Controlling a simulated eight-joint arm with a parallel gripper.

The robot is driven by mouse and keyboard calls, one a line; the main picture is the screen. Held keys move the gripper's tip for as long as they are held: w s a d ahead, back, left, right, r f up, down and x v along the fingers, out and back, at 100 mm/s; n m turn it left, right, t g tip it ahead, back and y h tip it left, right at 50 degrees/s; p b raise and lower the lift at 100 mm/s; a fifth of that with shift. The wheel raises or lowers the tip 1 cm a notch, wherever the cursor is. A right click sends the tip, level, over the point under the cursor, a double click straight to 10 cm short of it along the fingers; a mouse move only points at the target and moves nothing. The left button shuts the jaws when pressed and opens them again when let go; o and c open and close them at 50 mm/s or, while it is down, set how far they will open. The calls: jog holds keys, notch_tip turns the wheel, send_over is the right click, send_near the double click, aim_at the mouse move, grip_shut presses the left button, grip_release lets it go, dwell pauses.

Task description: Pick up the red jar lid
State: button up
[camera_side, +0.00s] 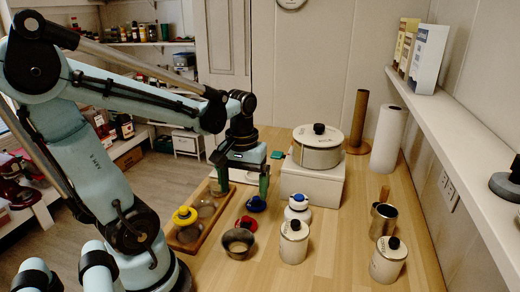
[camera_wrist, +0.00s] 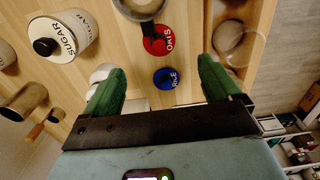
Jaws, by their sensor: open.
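The red jar lid (camera_side: 247,223) lies on the wooden counter, between a blue lid (camera_side: 256,203) and a small metal bowl (camera_side: 238,243). The blue lid (camera_wrist: 166,78) shows closer to my gripper, between the green fingers. My gripper (camera_side: 243,188) points down above the counter, behind the red lid in the side view. Its green fingers are spread wide with nothing between them in the wrist view (camera_wrist: 160,66).
A blue-topped white jar (camera_side: 298,207), sugar canister (camera_side: 294,242), another canister (camera_side: 388,259) and metal mug (camera_side: 383,220) stand at right. A white box (camera_side: 312,184) bears a pot.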

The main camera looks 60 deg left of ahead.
aim_at(246, 218)
jog(key=shift+w+f, duration=0.15)
jog(key=shift+f, duration=5)
jog(key=shift+c, duration=0.2)
jog(key=c, duration=1.1)
jog(key=shift+r, duration=0.15)
